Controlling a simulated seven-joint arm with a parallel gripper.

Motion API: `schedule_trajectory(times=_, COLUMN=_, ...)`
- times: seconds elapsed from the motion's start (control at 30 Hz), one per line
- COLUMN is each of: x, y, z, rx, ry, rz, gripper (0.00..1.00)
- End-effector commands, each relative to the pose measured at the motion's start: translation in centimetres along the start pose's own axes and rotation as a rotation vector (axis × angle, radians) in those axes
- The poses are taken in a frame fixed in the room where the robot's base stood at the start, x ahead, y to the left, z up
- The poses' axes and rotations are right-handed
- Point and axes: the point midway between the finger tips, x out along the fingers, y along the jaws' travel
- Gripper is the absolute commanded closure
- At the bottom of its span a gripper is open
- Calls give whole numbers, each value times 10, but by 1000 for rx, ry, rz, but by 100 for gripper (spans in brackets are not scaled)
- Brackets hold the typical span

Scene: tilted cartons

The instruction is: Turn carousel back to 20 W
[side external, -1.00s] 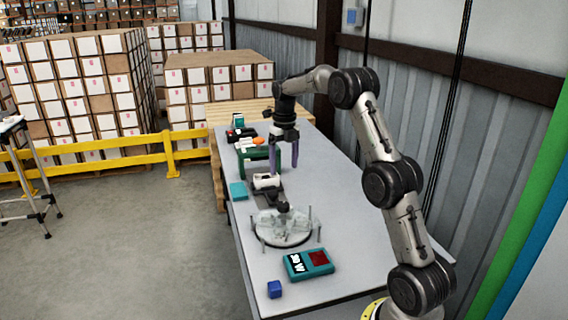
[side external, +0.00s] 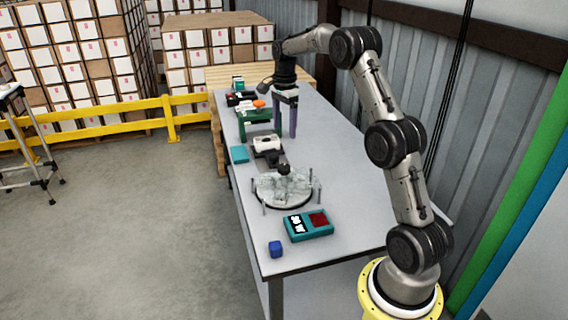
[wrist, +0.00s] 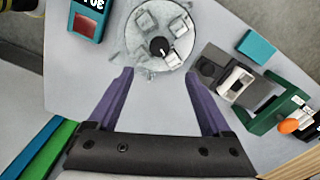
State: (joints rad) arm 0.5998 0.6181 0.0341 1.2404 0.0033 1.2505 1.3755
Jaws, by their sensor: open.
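The carousel is a round pale disc (side external: 272,203) with clear blocks, thin upright posts around its edge and a dark central knob (side external: 284,169). In the wrist view the disc (wrist: 133,45) and knob (wrist: 159,47) lie just beyond my fingertips. A teal box (side external: 318,231) with a red panel stands in front of the carousel; its white label seems to read 30 W. The box also shows in the wrist view (wrist: 84,24), its label partly cut off. My gripper (side external: 286,136) is open and empty, with purple fingers pointing down, above the table and touching nothing I can see.
A dark fixture with a white block (side external: 266,143) stands behind the carousel. Beyond it are a green stand (side external: 250,130) with an orange piece and more small devices. A teal block (side external: 239,154) and a blue cube (side external: 276,249) lie near the left edge. The table's right side is clear.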

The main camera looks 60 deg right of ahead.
Motion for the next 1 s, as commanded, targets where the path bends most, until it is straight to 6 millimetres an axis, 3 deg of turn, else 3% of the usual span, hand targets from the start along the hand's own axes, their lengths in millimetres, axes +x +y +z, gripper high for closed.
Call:
schedule_trajectory(times=0.3, x=0, y=0, z=1, rx=-698, ry=2, rz=1, gripper=17)
schedule_trajectory(times=0.5, x=0, y=0, z=2, rx=-955, ry=2, rz=2, gripper=17)
schedule_trajectory(times=0.73, x=8, y=2, z=3, rx=-985, ry=2, rz=3, gripper=17)
schedule_trajectory(times=1.0, x=56, y=3, z=3, rx=-982, ry=0, rz=6, gripper=17)
